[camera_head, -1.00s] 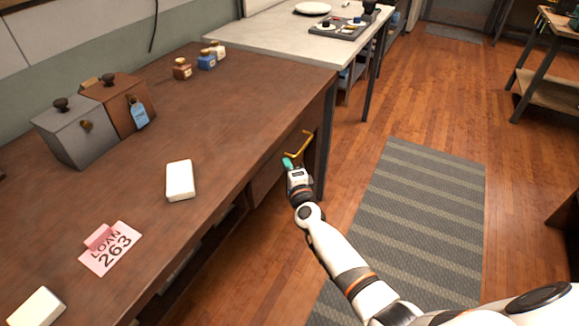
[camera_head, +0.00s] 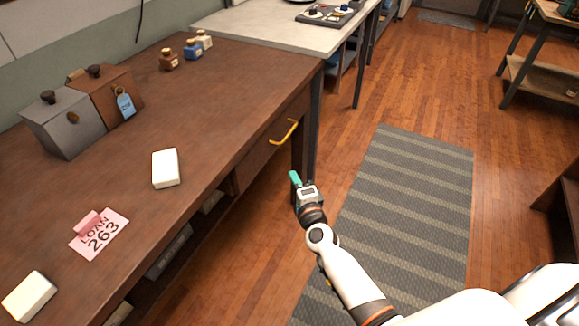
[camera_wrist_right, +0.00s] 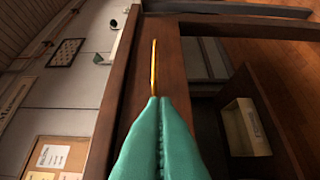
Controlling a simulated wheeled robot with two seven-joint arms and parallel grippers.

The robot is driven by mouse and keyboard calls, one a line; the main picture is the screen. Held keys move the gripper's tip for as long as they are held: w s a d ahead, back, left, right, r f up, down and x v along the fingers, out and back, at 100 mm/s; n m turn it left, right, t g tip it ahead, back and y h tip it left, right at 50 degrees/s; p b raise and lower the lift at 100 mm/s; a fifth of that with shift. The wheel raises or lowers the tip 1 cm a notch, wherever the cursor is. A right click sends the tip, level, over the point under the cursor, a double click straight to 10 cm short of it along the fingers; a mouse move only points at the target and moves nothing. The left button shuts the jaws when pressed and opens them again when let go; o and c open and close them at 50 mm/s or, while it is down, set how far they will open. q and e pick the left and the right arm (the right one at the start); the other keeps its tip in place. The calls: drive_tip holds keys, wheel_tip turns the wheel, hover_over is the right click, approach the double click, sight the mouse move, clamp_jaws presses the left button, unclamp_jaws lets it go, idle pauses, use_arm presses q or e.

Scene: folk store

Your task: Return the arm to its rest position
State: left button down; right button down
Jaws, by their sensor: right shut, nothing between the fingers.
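My right gripper (camera_head: 295,179) is shut and empty. In the head view it hangs in front of the wooden counter, below and to the right of the drawer's yellow handle (camera_head: 284,132), apart from it. The drawer front (camera_head: 257,153) looks closed in the head view. My left gripper is not in view.
The brown counter (camera_head: 225,95) carries two lidded boxes, small bottles, white blocks and a pink loan card (camera_head: 99,235). Open shelves lie below its edge. A striped mat (camera_head: 410,200) covers clear floor to the right. A pale table (camera_head: 270,25) stands behind.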

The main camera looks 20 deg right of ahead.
drive_tip(key=shift+s+a, duration=0.1)
drive_tip(key=shift+s, duration=0.4)
drive_tip(key=s+a+f+n+g+y+p, duration=0.2)
drive_tip(key=s+f+n+g, duration=0.3)
drive_tip(key=s+f, duration=0.6)
drive_tip(key=s+a+f+n+g+y+p, duration=0.1)
drive_tip(key=s+a+f+n+g, duration=0.15)
drive_tip(key=s+f+n, duration=0.85)
drive_tip(key=s+d+f+n+g, duration=0.1)
drive_tip(key=s+f+g, duration=0.2)
drive_tip(key=s+f, duration=0.2)
drive_tip(key=s+d+f+n+g+h+p, duration=0.1)
drive_tip(key=s+f, duration=0.4)
drive_tip(key=s, duration=0.7)
drive_tip(key=s+d+f+n+g+p, duration=0.1)
drive_tip(key=s+d+f+n+g, duration=0.1)
drive_tip(key=s+f+g, duration=0.3)
drive_tip(key=s+f+n, duration=0.1)
drive_tip(key=s, duration=0.3)
drive_tip(key=shift+s+d, duration=0.2)
drive_tip(key=shift+s, duration=0.05)
drive_tip(key=shift+g, duration=0.25)
